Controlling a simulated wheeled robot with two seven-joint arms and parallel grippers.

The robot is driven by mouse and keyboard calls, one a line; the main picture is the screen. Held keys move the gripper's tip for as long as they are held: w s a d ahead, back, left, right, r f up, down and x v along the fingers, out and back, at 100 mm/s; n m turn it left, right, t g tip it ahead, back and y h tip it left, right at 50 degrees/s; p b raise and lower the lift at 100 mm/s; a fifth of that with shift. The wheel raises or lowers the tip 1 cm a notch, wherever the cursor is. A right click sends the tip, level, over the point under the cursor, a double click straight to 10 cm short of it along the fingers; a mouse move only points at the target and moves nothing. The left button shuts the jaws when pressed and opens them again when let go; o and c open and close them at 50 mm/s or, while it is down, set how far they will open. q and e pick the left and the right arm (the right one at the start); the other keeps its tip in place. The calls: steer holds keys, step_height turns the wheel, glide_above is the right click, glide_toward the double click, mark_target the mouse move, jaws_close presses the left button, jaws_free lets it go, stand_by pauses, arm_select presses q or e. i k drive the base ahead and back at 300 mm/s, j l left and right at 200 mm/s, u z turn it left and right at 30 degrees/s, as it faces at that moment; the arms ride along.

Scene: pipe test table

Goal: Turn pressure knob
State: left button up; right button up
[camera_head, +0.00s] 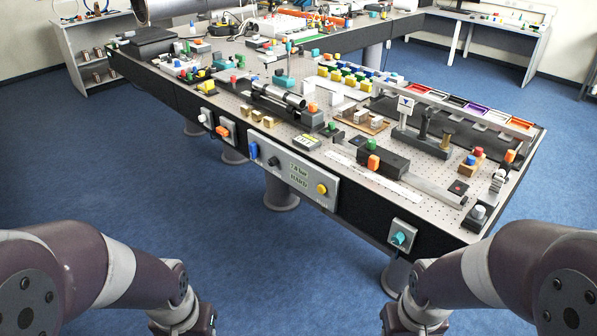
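A grey control panel (296,173) is on the front side of the table. It carries a display with text too small to read surely, a black knob (272,161), a blue switch (253,150) and a yellow knob (321,189). A separate small grey box with a teal knob (398,238) sits further right on the same side. I cannot tell from the labels which knob is the pressure knob. My two arms come in at the bottom left and bottom right, well away from the knobs. Both grippers are below the picture edge, so their fingers are hidden.
The perforated table top (232,103) is crowded with pipe fittings, valves, coloured blocks and a rack of coloured trays (447,104). Table legs stand under the front side. The blue floor (240,230) before the table is clear. A shelf (95,50) stands at the back left.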

mark_target(274, 160)
steer(key=i+j+u, duration=0.1)
steer(key=i+j, duration=0.7)
steer(key=j, duration=0.2)
steer(key=i+j, duration=0.85)
steer(key=k+j+u, duration=0.05)
steer(key=j, duration=0.05)
